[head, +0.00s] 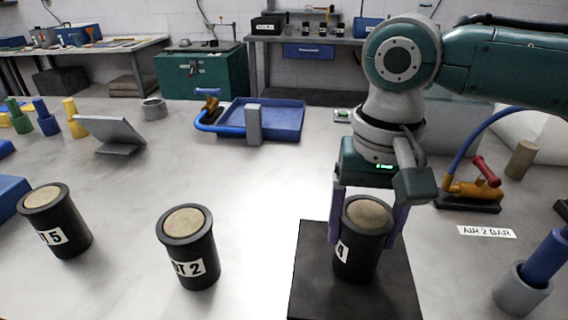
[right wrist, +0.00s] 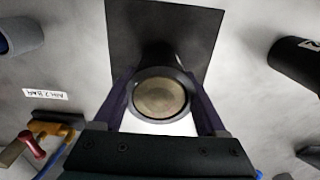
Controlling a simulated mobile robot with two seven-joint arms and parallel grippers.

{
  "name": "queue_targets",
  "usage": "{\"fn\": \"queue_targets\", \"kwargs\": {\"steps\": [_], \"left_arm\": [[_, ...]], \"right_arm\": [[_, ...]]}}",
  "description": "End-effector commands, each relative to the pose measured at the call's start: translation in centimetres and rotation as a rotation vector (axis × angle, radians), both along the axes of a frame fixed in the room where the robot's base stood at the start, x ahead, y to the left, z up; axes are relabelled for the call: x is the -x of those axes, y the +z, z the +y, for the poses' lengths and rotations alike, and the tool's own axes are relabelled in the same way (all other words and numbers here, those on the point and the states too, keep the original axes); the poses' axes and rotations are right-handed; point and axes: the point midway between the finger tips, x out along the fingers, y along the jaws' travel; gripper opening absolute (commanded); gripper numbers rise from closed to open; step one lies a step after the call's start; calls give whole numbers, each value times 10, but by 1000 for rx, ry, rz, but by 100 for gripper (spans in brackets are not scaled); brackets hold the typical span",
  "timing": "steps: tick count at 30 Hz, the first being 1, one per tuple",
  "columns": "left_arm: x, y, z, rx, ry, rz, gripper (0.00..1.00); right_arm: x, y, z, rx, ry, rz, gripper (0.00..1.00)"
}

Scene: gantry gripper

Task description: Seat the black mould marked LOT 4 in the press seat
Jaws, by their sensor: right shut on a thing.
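The black mould (head: 349,263) with a tan round top stands upright between the fingers of my right gripper (head: 369,222). Its white label is partly covered and shows a 4. In the right wrist view the mould's tan top (right wrist: 160,98) sits between the two fingers (right wrist: 162,105), which are shut on it. A flat black square plate (head: 312,285) lies below the mould; it also shows in the right wrist view (right wrist: 205,30). I cannot tell whether the mould's base touches the plate. No part clearly marked as the press seat shows. My left gripper is not in view.
Two similar black moulds, marked 2 (head: 188,255) and 5 (head: 62,228), stand to the left. An orange valve with a red handle (head: 478,185) and an AIR 2 BAR label (head: 486,232) are at right. A blue tray (head: 275,118) lies behind. The table between is clear.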

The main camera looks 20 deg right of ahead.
Motion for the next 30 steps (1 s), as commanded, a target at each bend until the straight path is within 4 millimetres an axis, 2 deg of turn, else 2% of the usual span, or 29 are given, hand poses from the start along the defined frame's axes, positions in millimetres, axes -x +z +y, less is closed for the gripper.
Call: {"fn": "queue_targets", "kwargs": {"steps": [6, 7, 13, 23, 26, 30], "left_arm": [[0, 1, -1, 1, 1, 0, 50], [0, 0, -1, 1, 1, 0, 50], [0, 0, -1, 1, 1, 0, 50], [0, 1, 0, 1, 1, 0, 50], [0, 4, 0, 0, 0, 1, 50], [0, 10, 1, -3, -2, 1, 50]], "right_arm": [[-1, -2, 0, -2, -1, -1, 18], [0, -3, 0, 0, -1, 0, 78], [0, -2, 0, 0, -1, 0, 100], [-1, 4, 0, 0, -1, -2, 100], [-1, 19, 0, -1, -1, -4, 100], [-2, 51, 0, -2, 0, -5, 100]]}}
